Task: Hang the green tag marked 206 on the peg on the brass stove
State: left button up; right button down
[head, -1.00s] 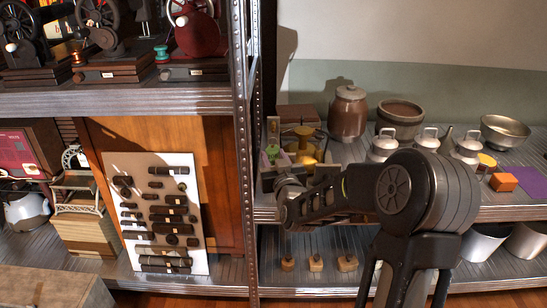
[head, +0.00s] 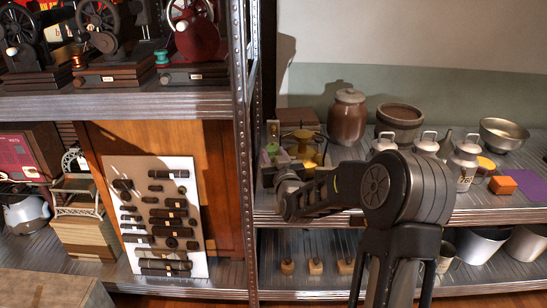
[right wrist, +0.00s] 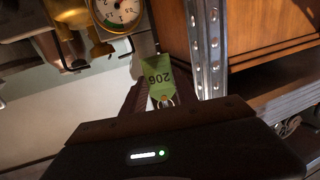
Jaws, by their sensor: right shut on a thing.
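The green tag marked 206 (right wrist: 159,77) is between the fingertips of my right gripper (right wrist: 153,98) in the right wrist view, its number upside down in the picture. A small ring shows at its end near the gripper. My right gripper is shut on it. In the head view the green tag (head: 272,149) is a small patch just beyond my right wrist. The brass stove (head: 306,151) stands on the right shelf, partly behind my arm. Its yellow brass (right wrist: 76,14) shows at the upper left of the wrist view, apart from the tag. I cannot make out the peg for certain. My left gripper is not in view.
A perforated metal shelf post (head: 243,150) stands close left of my right gripper. A brown jar (head: 347,117), a pot (head: 399,122) and milk cans (head: 466,160) stand to the right on the shelf. A round dial (right wrist: 118,12) is near the tag in the wrist view.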

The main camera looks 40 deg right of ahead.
jog(key=shift+x, duration=0.85)
jog(key=shift+d+r+p, duration=0.1)
jog(key=shift+d+p, duration=0.15)
jog(key=shift+p, duration=0.3)
jog(key=shift+w+d+f, duration=0.1)
jog(key=shift+w+f, duration=0.1)
jog(key=shift+f, duration=0.05)
jog(key=shift+w+d+f+b, duration=0.15)
jog(key=shift+w+d+b, duration=0.2)
jog(key=shift+b, duration=0.85)
jog(key=c, duration=0.9)
grip_release()
